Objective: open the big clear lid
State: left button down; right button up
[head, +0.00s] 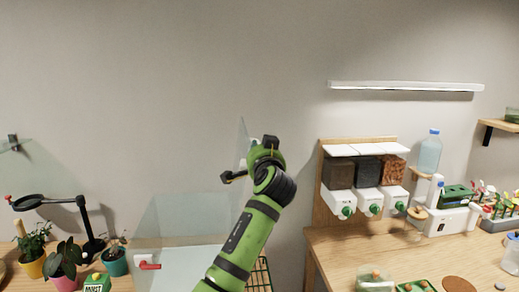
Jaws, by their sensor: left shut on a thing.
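A clear case (180,225) stands at the lower middle, with see-through walls and a small red handle (149,265) at its front left. A thin clear panel (242,132), which looks like the big clear lid, stands up steeply above the case's right part, seen nearly edge-on. My left gripper (249,160) is at this panel, shut on its edge or handle; the gripper's own body hides the exact contact. My green left arm covers the right part of the case. My right gripper is out of view.
Potted plants (66,256) and a black magnifier stand (84,222) are on the left. A dispenser rack (322,205) stands on the wooden table (335,250) at right, with a water bottle (430,152) beside it. A white lamp bar (405,87) hangs on the wall above.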

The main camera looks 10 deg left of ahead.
pick_arm(q)
jog(key=c, duration=1.3)
grip_release()
jog(key=shift+d+f, duration=0.1)
jog(key=shift+f, duration=0.2)
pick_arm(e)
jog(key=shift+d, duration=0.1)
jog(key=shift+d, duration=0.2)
pick_arm(q)
jog(key=shift+s+d, duration=0.1)
jog(key=shift+s, duration=0.45)
jog(key=v, duration=1.1)
jog(key=shift+r, duration=0.15)
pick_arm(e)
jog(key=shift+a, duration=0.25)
